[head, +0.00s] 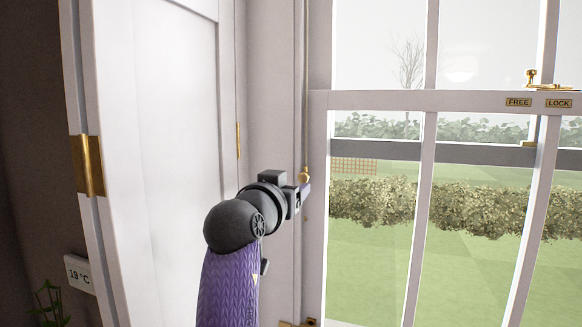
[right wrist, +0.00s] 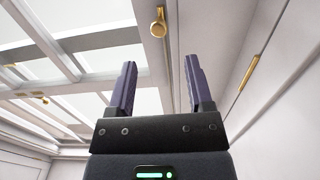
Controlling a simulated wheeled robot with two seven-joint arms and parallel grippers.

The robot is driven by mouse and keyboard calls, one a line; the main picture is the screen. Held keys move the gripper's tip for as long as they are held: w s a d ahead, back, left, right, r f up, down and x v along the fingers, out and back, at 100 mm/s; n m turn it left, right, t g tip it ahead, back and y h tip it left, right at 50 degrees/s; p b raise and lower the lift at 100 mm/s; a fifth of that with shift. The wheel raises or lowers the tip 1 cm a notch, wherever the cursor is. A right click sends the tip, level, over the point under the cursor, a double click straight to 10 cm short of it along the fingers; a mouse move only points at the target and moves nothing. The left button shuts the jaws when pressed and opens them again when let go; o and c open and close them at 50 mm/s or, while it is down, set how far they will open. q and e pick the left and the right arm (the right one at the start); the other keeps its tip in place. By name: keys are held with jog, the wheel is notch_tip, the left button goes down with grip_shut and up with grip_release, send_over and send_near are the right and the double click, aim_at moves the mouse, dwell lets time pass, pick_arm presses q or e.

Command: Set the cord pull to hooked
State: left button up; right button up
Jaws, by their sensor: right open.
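The cord pull is a small brass knob (head: 304,175) on a thin cord (head: 306,80), hanging along the left side of the window frame in the head view. In the right wrist view the brass knob (right wrist: 158,25) is beyond the fingertips, at the top middle. My right gripper (head: 304,192) is at the knob in the head view, and partly hides its surroundings. In the right wrist view my right gripper (right wrist: 160,65) is open, with nothing between its fingers. No hook for the cord can be made out clearly. My left gripper is not in view.
A white panelled shutter (head: 165,150) with brass hinges (head: 88,165) stands left of my right arm. The sash window (head: 440,102) fills the right side, with a brass catch (head: 532,80) and FREE and LOCK plates.

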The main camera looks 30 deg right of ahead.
aim_at(302, 179)
jog(key=p+x, duration=0.2)
jog(key=x, duration=0.5)
jog(key=shift+p, duration=0.3)
jog(key=shift+s, duration=0.1)
jog(key=shift+c, duration=0.3)
jog(key=shift+f, duration=0.1)
jog(key=shift+c, duration=1.3)
grip_shut()
